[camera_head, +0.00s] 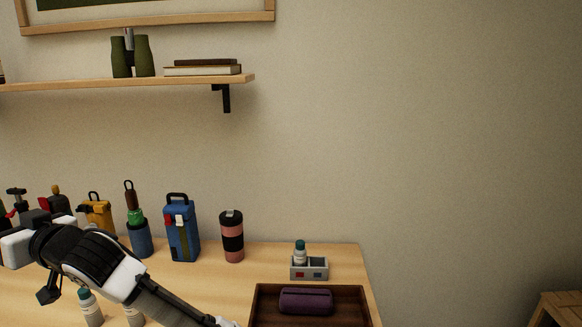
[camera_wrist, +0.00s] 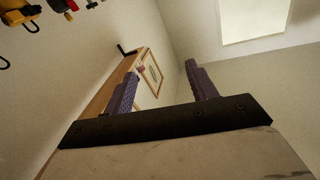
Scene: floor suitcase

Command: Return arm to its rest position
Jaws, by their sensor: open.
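My gripper (camera_wrist: 160,82) shows in the wrist view with its two purple ridged fingers apart and nothing between them. Beyond the fingers are the wall, a framed picture and the ceiling. In the head view my arm reaches from the bottom edge up to the left over the table (camera_head: 218,284). My wrist is at the left, in front of the row of things at the back. The fingers cannot be made out clearly in that view.
A blue case (camera_head: 182,238), a pink and black tumbler (camera_head: 232,250) and a yellow case (camera_head: 99,217) line the table's back. White bottles (camera_head: 91,309) stand close under my arm. At the right are a grey caddy (camera_head: 309,274) and a dark tray (camera_head: 262,306) holding a purple pouch (camera_head: 306,301).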

